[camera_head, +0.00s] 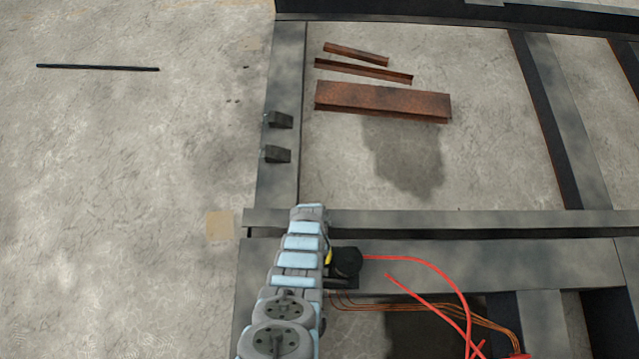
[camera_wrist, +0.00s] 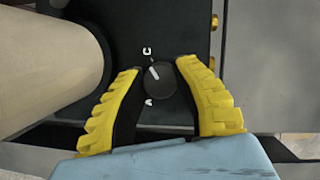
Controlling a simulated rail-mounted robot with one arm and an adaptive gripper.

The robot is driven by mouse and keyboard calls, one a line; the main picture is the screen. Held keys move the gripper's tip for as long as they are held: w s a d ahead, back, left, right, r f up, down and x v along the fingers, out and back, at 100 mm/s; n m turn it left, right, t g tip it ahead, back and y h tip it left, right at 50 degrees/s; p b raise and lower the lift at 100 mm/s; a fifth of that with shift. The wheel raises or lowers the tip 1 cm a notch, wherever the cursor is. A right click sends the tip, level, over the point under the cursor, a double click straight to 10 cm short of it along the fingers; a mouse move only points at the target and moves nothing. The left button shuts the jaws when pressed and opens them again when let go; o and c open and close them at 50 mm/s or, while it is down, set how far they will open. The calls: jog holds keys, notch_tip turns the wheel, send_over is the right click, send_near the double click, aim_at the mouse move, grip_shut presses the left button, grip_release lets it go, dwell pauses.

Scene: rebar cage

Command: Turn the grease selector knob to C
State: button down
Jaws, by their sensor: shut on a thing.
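The grease selector knob (camera_wrist: 164,80) is a small round black knob on a dark panel (camera_wrist: 165,22) in the wrist view. A white letter C stands above it and an A below it, both a little to its left. The knob's white pointer line slants up and left, roughly toward the C. My gripper (camera_wrist: 163,72) has yellow ribbed fingers on both sides of the knob and is shut on it. In the head view my arm hides most of the gripper and the knob; a bit of yellow shows beside a black round part (camera_head: 347,262).
A thick beige cylinder (camera_wrist: 45,70) stands close to the left finger. Brass fittings (camera_wrist: 213,22) line the panel's right edge. In the head view, red hoses (camera_head: 420,265) and orange wires lie at right. Rusty beams (camera_head: 380,100) lie beyond the dark steel frame (camera_head: 450,224).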

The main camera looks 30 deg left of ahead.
jog(key=c, duration=0.7)
grip_release()
jog(key=shift+s, duration=0.1)
jog(key=shift+c, duration=0.2)
